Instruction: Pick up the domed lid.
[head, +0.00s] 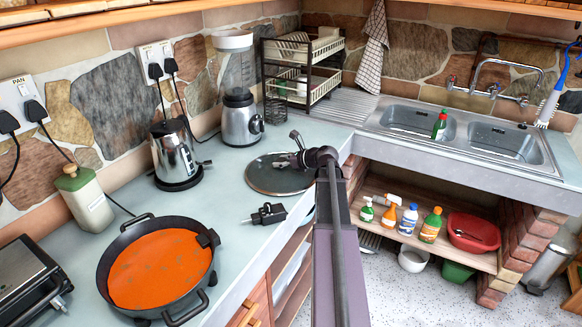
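The domed lid (262,180) is a round grey lid with a pale rim. It lies on the counter in the middle of the view, in front of the blender. My gripper (288,148) is over the lid's far right part, at the end of my arm, which reaches up from the bottom. Its fingers look spread apart, one pointing up and one low near the middle of the lid. The lid's knob is hard to make out beside the lower finger. My arm and gripper hide the lid's right edge.
A black pan (160,268) with orange contents stands at front left. A kettle (176,152) and a blender (240,115) stand behind the lid. A black plug-like object (268,214) lies in front of it, near the counter edge. A dish rack (300,75) stands at the back.

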